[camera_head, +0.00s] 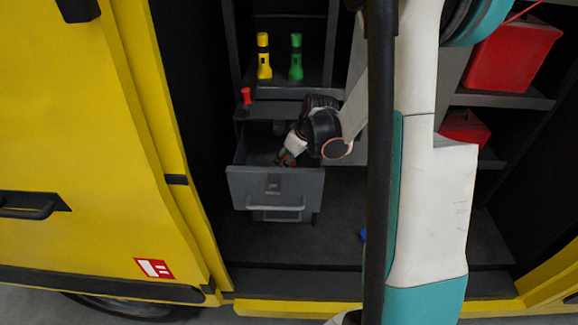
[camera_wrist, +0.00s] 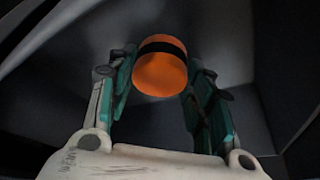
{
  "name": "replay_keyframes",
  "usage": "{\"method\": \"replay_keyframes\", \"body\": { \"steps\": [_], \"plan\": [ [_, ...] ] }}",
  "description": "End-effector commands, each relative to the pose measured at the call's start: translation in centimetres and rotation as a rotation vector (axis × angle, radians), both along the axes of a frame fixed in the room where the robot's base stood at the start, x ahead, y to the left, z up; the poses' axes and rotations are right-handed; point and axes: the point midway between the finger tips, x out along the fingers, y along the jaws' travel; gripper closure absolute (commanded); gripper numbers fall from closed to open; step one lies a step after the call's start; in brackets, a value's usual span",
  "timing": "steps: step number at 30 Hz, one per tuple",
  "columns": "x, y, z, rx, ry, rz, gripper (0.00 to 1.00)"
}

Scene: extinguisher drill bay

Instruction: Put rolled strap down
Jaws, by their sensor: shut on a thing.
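The rolled strap (camera_wrist: 160,72) is an orange roll with a black band, seen in the wrist view between the two fingers of my gripper (camera_wrist: 161,64). My gripper is shut on it. Dark grey walls surround the roll there. In the head view my gripper (camera_head: 285,159) reaches down into an open grey drawer (camera_head: 275,187). The strap is mostly hidden there by my gripper. I cannot tell whether the strap touches the drawer floor.
A yellow flashlight (camera_head: 263,57) and a green flashlight (camera_head: 296,58) stand on the shelf above. A small red object (camera_head: 246,96) stands by the drawer's back left. Red boxes (camera_head: 510,55) sit on the right shelves. A yellow door (camera_head: 80,130) fills the left.

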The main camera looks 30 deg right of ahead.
Motion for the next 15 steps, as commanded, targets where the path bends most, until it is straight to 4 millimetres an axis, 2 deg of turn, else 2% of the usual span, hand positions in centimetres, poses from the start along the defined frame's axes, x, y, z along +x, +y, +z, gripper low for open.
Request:
{"method": "replay_keyframes", "body": {
  "steps": [3, 6, 15],
  "plan": [
    [0.1, 0.0, -1.7, -0.019, 0.011, -0.002, 0.88],
    [0.1, -0.1, -2.5, -0.018, 0.011, -0.002, 0.88],
    [0.0, 0.0, -2.8, -0.017, 0.010, -0.001, 0.88]
  ]
}}
